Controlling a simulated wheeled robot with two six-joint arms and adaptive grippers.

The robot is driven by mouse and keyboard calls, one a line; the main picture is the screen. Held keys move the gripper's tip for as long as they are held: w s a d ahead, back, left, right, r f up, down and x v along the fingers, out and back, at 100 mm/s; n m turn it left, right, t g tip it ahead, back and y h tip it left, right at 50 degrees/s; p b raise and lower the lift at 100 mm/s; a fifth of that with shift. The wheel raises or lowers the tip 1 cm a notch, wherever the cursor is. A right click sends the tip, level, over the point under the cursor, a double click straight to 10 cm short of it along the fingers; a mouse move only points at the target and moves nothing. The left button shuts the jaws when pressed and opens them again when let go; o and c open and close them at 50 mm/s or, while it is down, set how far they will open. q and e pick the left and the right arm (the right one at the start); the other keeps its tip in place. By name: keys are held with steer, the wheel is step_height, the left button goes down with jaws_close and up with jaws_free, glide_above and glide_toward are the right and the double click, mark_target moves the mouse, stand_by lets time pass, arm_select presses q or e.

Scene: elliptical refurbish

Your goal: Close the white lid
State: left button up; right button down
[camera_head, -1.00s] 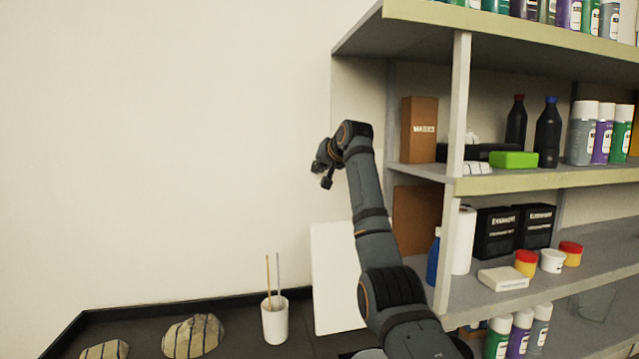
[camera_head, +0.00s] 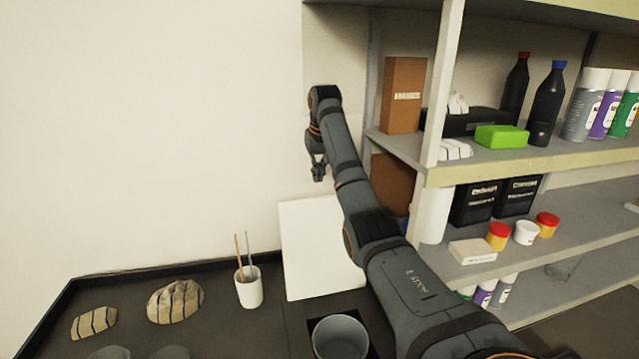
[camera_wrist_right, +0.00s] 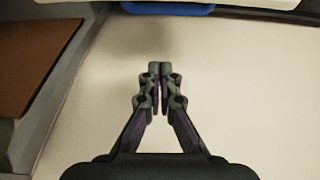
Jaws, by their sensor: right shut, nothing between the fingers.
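The white lid (camera_head: 318,250) is a flat panel standing open, nearly upright, near the wall at the back of the dark counter. My right arm crosses in front of its right side and hides part of it. My right gripper (camera_head: 319,172) points down just above the lid's top edge in the head view. It looks apart from the lid, but the depth between them is hard to judge. In the right wrist view its fingertips (camera_wrist_right: 160,68) are together and empty, over a plain pale surface. My left gripper is not in view.
A grey bin (camera_head: 340,338) sits in a dark opening in front of the lid. A white cup with sticks (camera_head: 249,290) stands left of the lid, with striped stones (camera_head: 174,301) further left. A shelf unit (camera_head: 540,165) with bottles and boxes fills the right side.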

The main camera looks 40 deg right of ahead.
step_height(320, 180, down, 7)
steer(key=s+p, duration=0.1)
steer(key=p, duration=0.3)
steer(key=shift+s+a+r+p, duration=0.2)
steer(key=shift+s+a+p, duration=0.1)
steer(key=shift+s+a, duration=0.1)
